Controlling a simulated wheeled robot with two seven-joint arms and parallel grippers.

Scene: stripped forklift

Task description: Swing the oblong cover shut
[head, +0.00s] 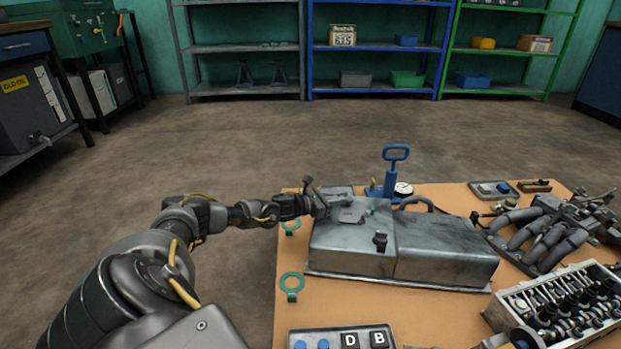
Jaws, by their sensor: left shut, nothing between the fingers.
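A long grey metal box-shaped unit (445,252) lies on the orange-brown tabletop, in two sections with a seam between them. I cannot tell which part is the oblong cover, or whether it is open. A small dark knob (380,240) stands on the front of the left section. My left arm comes in from the left, and my left gripper (358,212) is shut and empty over the top of the left section. I cannot tell whether it touches the metal. My right gripper is not in view.
A blue handled tool (395,170) and a round gauge (403,189) stand behind the unit. Pipes (545,230) and an engine block (560,305) crowd the right. Green rings (291,283) lie at the left edge.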

